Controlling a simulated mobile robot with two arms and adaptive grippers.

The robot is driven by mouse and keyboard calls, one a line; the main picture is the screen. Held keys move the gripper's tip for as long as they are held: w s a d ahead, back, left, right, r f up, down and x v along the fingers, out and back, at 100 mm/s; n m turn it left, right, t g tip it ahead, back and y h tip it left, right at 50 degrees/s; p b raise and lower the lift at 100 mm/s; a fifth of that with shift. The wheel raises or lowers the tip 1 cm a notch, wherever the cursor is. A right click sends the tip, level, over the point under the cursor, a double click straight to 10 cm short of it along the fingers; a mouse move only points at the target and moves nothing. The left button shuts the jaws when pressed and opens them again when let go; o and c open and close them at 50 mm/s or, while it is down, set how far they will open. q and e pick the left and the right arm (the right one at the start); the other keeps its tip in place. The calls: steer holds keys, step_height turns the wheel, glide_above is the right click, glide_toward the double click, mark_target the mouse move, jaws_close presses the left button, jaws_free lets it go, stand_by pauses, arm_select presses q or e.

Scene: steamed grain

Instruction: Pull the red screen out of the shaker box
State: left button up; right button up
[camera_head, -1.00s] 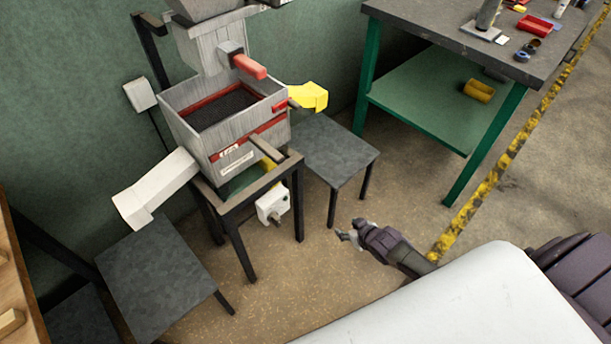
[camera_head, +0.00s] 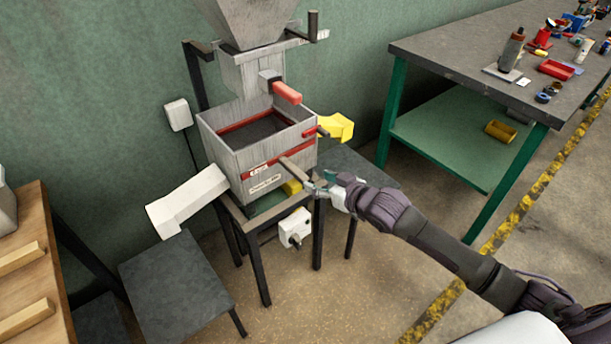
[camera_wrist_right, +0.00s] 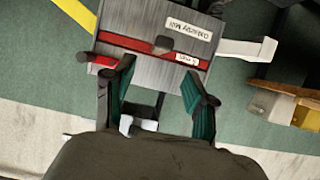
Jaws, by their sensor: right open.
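The shaker box (camera_head: 240,160) is a grey metal box on a dark stand under a hopper. The red screen (camera_head: 245,124) shows as a red rim around dark mesh inside it, and as a red strip across the box front in the right wrist view (camera_wrist_right: 138,46). A handle bar (camera_head: 293,167) sticks out from the front; its end also shows in the wrist view (camera_wrist_right: 163,45). My right gripper (camera_head: 322,184) is open in front of the box, beside the handle's outer end. In the wrist view its fingers (camera_wrist_right: 158,76) are spread, with the handle beyond the gap between them. My left gripper is out of view.
A white chute (camera_head: 187,202) and a yellow chute (camera_head: 335,127) stick out from the box. Low grey tables (camera_head: 175,290) stand beside the stand. A green workbench (camera_head: 470,145) is at the right. A wooden bench (camera_head: 30,250) is at the left.

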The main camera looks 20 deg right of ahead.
mark_target(300, 173)
steer(key=x, duration=0.8)
steer(key=shift+w+a+f, duration=0.1)
steer(key=shift+w, duration=0.2)
jaws_close()
